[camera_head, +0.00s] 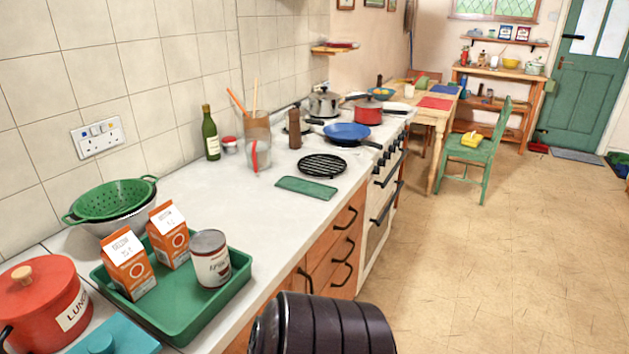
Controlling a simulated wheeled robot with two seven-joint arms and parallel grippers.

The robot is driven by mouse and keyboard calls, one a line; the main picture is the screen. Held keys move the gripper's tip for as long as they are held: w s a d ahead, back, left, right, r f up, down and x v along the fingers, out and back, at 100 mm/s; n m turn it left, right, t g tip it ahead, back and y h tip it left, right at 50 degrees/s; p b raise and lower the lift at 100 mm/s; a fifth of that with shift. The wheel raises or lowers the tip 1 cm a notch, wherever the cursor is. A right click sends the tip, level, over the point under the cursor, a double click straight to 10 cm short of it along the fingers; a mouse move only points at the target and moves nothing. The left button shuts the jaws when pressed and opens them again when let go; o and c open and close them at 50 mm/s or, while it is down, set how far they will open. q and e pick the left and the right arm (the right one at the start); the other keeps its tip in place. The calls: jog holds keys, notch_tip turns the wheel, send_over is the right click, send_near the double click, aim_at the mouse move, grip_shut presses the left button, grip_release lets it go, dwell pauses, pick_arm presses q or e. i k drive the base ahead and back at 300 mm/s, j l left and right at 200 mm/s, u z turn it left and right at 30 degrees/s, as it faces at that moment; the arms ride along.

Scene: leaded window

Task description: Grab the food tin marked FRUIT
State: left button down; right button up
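A food tin (211,261) stands upright in the right part of a green tray (184,322) on the near end of the counter. It has a silver top and a pale label with dark lettering and a dark red band. The lettering is too small to read surely. Two orange and white cartons, a nearer one (130,265) and a farther one (169,236), stand in the same tray, left of the tin. Neither of my grippers is in view.
A red pot (45,300) and a teal lidded thing (115,338) are close to the tray's left. A green colander (110,198) sits behind it. The white counter (215,195) is clear beyond the tray, up to a green bottle (211,135) and a green mat (306,188).

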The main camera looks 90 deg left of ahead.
aim_at(207, 246)
jog(key=l+u, duration=0.1)
jog(key=u, duration=2.35)
jog(key=i+u, duration=0.1)
jog(key=u, duration=0.85)
jog(key=i+j, duration=0.05)
